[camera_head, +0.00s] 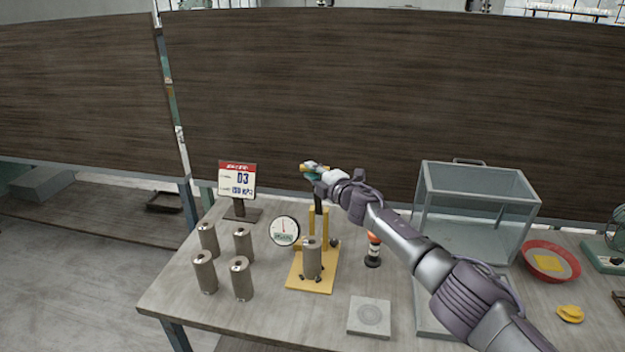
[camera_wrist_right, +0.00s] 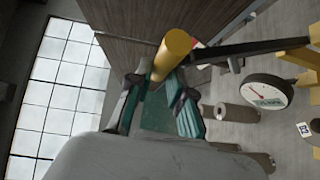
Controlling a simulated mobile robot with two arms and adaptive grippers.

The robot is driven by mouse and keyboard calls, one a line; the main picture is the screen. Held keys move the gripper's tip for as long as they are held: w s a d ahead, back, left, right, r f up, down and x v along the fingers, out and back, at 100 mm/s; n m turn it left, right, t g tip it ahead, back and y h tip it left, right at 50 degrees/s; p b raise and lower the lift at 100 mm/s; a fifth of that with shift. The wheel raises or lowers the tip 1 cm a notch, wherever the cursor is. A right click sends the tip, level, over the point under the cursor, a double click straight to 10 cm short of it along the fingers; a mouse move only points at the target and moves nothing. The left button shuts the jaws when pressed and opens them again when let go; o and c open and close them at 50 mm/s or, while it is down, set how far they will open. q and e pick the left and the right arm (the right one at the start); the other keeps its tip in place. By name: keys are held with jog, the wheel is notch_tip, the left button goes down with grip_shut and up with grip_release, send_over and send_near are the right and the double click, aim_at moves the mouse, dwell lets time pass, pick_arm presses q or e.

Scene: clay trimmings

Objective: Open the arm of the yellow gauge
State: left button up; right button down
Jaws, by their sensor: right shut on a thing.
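The yellow gauge has a yellow base (camera_head: 296,282), a yellow upright post and a round white dial (camera_head: 284,231) at its left. Its dark arm (camera_head: 318,203) rises steeply above the post, and in the right wrist view the arm (camera_wrist_right: 240,50) runs from the yellow frame to a yellow handle (camera_wrist_right: 174,50). My right gripper (camera_head: 313,172) is shut on this handle, high above the base. Its teal fingers (camera_wrist_right: 160,92) lie around the handle in the wrist view. A grey-brown cylinder (camera_head: 312,262) stands upright on the gauge base. My left gripper is not in view.
Several similar cylinders (camera_head: 205,273) stand left of the gauge, near a sign (camera_head: 238,180). A red-and-black object (camera_head: 373,250) stands right of it, a square block (camera_head: 369,316) in front. A glass case (camera_head: 480,190), red bowl (camera_head: 551,277) and yellow lump (camera_head: 570,313) are further right.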

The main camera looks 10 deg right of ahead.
jog(key=shift+w+d+f+m+g+p, duration=0.1)
jog(key=shift+w+d+m+g+p, duration=0.35)
jog(key=shift+w, duration=0.25)
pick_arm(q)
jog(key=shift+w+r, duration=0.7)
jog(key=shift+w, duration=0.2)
pick_arm(e)
jog(key=shift+w+d, duration=0.1)
jog(key=shift+w, duration=0.25)
jog(key=c, duration=1.1)
grip_release()
jog(key=shift+w, duration=0.1)
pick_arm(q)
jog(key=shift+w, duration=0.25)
pick_arm(e)
jog(key=shift+o, duration=0.2)
jog(key=shift+w, duration=0.25)
jog(key=shift+d+r, duration=0.1)
jog(key=shift+r, duration=0.15)
